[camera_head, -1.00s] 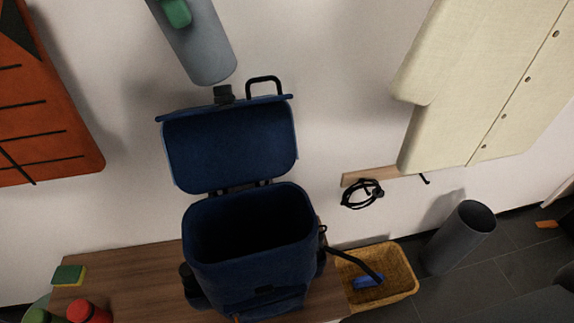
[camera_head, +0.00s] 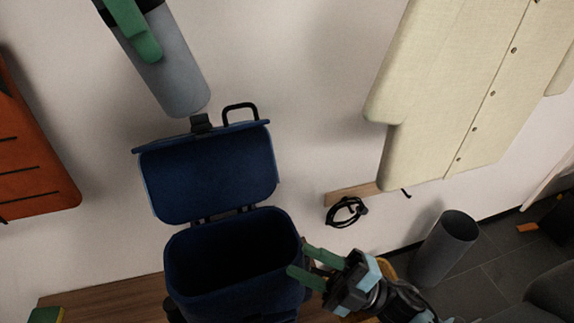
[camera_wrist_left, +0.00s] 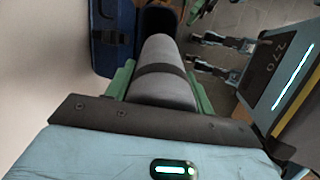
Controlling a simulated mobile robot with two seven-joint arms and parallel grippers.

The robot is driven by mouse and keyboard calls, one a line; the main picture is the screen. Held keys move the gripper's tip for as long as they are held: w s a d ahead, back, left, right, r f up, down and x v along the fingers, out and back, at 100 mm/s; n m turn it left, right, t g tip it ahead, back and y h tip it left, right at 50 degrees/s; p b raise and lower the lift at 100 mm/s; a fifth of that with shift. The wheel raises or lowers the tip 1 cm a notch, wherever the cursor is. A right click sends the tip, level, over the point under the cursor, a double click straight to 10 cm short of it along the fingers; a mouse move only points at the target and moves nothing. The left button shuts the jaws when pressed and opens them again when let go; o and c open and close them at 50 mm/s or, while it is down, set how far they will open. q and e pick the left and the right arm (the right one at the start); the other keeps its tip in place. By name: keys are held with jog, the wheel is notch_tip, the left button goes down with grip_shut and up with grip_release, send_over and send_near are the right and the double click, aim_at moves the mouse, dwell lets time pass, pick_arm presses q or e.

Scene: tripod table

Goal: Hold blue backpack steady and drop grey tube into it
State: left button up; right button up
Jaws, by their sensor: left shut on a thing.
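The blue backpack (camera_head: 232,300) stands on the wooden bench with its lid (camera_head: 208,178) flipped up against the wall and its dark opening facing up. It also shows at the top left of the left wrist view (camera_wrist_left: 103,50). My left gripper (camera_head: 140,38) is shut on the grey tube (camera_head: 180,88), seen in the left wrist view between the green fingers (camera_wrist_left: 160,85). The tube hangs tilted above the lid, apart from the backpack. My right gripper (camera_head: 299,260) is open, its green fingertips close by the backpack's right rim; I cannot tell if they touch.
A yellow basket (camera_head: 388,268) is mostly hidden behind my right gripper. A dark grey cylindrical bin (camera_head: 443,250) stands on the floor at the right. A cream garment (camera_head: 450,90) and a coiled black cable (camera_head: 345,212) hang on the wall. A sponge (camera_head: 46,314) lies at the lower left.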

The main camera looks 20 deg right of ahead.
jog(key=s+a+r+n+g+h, duration=0.1)
jog(key=s+a+n+g+h, duration=0.4)
jog(key=n+g, duration=0.6)
jog(key=s+a+r+n+g+h, duration=0.1)
jog(key=a+n+g+h, duration=0.1)
jog(key=a+n+g, duration=0.9)
jog(key=w+d+n+t+h, duration=0.2)
jog(key=w+d+t+h, duration=0.1)
jog(key=d+h, duration=0.1)
jog(key=w+d+n+t+h, duration=0.3)
jog(key=d+h, duration=0.1)
jog(key=w+d+n+t+h, duration=0.3)
jog(key=w+d+t+h, duration=0.1)
jog(key=d, duration=0.1)
jog(key=shift+f+h, duration=0.35)
jog(key=shift+h, duration=0.05)
notch_tip(320, 180, down, 12)
grip_shut()
jog(key=shift+s+f, duration=0.1)
